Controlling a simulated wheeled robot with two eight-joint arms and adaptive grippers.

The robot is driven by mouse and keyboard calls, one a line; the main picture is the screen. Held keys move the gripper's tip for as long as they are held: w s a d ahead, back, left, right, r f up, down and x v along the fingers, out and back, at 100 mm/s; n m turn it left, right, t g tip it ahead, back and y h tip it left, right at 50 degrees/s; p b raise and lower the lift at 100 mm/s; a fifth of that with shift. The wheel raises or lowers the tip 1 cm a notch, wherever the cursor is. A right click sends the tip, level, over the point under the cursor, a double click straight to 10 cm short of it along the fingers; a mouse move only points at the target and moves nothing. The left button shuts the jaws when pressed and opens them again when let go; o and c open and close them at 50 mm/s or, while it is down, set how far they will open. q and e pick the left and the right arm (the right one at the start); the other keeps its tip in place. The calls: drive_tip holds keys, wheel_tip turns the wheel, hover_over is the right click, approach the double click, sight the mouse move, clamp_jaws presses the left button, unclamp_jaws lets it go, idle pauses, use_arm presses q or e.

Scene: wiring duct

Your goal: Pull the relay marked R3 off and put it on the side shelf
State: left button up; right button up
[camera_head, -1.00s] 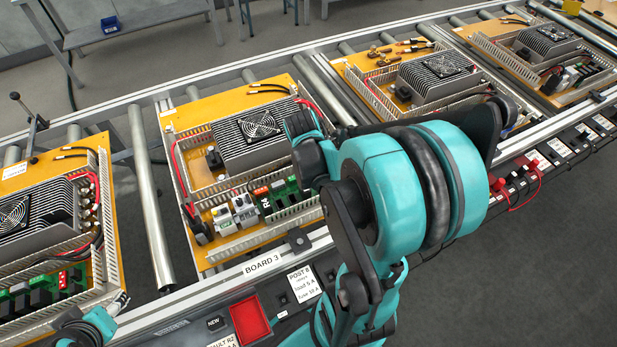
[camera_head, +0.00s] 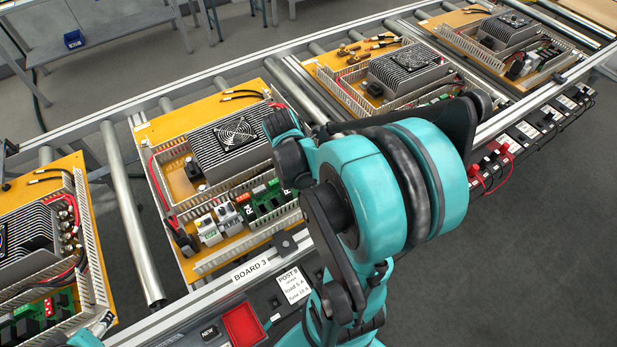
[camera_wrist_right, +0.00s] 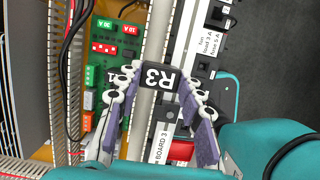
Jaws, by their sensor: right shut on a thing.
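The relay marked R3 (camera_wrist_right: 157,77) is a black block with white lettering, seen in the right wrist view. My right gripper (camera_wrist_right: 157,84) is shut on it, with its fingers on both sides. In the head view my teal right arm hides the gripper's fingertips and the relay. The green board (camera_head: 268,203) shows partly there, inside the BOARD 3 panel (camera_head: 205,268). I cannot tell which surface is the side shelf.
A red tray (camera_head: 244,326) lies on the front ledge, near a NEW label (camera_head: 209,333). A white POST 8 card (camera_head: 294,283) stands beside it. Other panels sit along the conveyor. A blue bin (camera_head: 74,40) stands on a bench behind.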

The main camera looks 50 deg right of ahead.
drive_tip(key=shift+r+p, duration=0.9)
drive_tip(key=shift+r, duration=0.3)
